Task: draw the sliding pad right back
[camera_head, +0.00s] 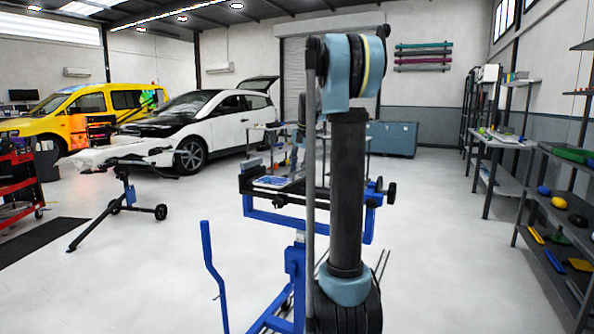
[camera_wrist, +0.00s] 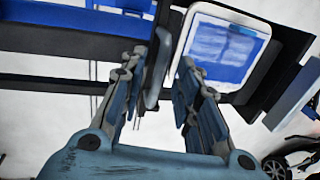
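A blue stand (camera_head: 290,218) with a dark clamp bar across its top stands in front of me, partly hidden by my arm. In the wrist view, a narrow grey rounded pad (camera_wrist: 156,82) lies across the dark bars of the stand; I take it to be the sliding pad. My gripper (camera_wrist: 158,68) is open, with one finger on each side of this pad. In the head view my arm hides the pad and the gripper.
A white-framed panel with blue patches (camera_wrist: 222,48) lies on the stand just right of the fingers. Shelves (camera_head: 560,215) line the right. Floor between is clear.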

